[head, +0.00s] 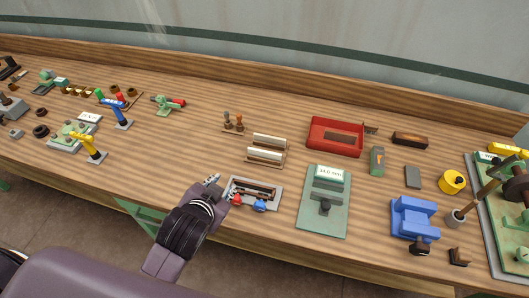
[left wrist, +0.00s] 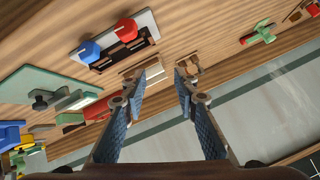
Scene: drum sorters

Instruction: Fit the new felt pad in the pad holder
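A light grey plate (head: 277,188) with dark slots, a red knob (head: 236,199) and a blue knob (head: 259,206) looks like the pad holder. It also shows at the upper left of the left wrist view (left wrist: 152,28). Two cream strips, one behind (head: 269,140) and one in front (head: 265,155), lie on a wooden rack beyond it and look like felt pads; which is new I cannot tell. My left gripper (head: 214,184) is just left of the plate in the head view. The left wrist view shows its fingers (left wrist: 158,84) apart and empty. My right gripper is out of view.
A green board (head: 310,225) with a labelled gauge lies right of the plate. Behind it stands a red tray (head: 318,126). A small peg stand (head: 233,126) is behind the rack. A blue block (head: 413,216) stands at right.

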